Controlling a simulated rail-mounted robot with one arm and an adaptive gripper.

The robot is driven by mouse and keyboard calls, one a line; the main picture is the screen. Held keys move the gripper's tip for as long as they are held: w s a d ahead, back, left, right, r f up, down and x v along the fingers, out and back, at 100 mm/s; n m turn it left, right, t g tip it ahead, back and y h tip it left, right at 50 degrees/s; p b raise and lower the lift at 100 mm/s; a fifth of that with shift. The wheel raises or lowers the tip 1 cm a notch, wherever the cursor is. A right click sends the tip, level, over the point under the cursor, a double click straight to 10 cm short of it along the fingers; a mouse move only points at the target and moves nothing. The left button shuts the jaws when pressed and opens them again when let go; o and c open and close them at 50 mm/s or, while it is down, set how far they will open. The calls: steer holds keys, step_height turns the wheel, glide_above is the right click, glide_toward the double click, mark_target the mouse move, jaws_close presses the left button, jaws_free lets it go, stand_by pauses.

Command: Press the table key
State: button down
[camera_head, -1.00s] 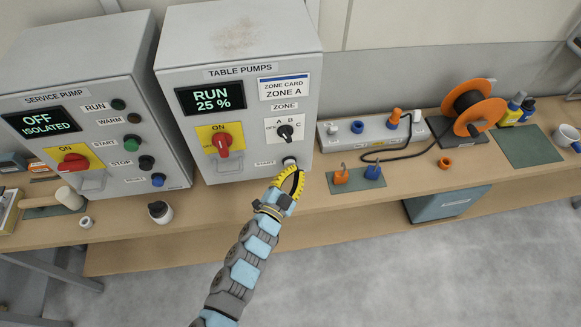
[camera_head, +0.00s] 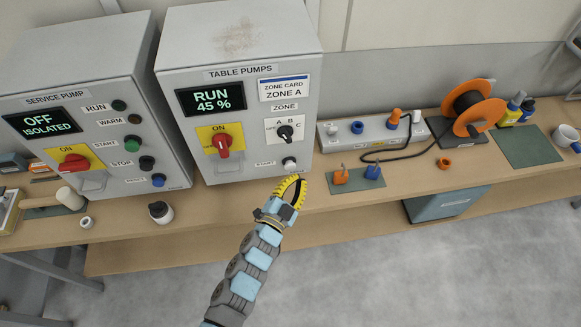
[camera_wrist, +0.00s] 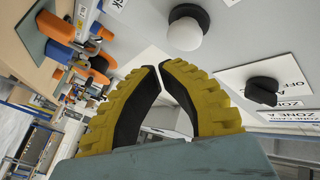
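The table pumps panel (camera_head: 235,100) is a grey box whose screen (camera_head: 210,98) reads RUN 45 %. Its white round start button (camera_head: 289,163) sits low on the right of the front face. The button also shows in the wrist view (camera_wrist: 186,34), with a black collar. My gripper (camera_head: 302,180) has yellow ribbed fingers with dark inner pads and is a little below and in front of the button, apart from it. In the wrist view the fingertips (camera_wrist: 158,67) come together with nothing seen between them.
A red ON switch (camera_head: 223,142) and a black zone knob (camera_head: 285,132) are on the same panel. The service pump panel (camera_head: 75,90) stands to the left. Orange and blue padlocks (camera_head: 357,176) lie on a mat at the right. Bare bench edge lies below the panel.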

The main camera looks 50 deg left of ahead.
steer(key=s+d, duration=0.2)
steer(key=d, duration=0.1)
steer(key=shift+s+d, duration=0.2)
steer(key=shift+d, duration=0.05)
stand_by(0.9)
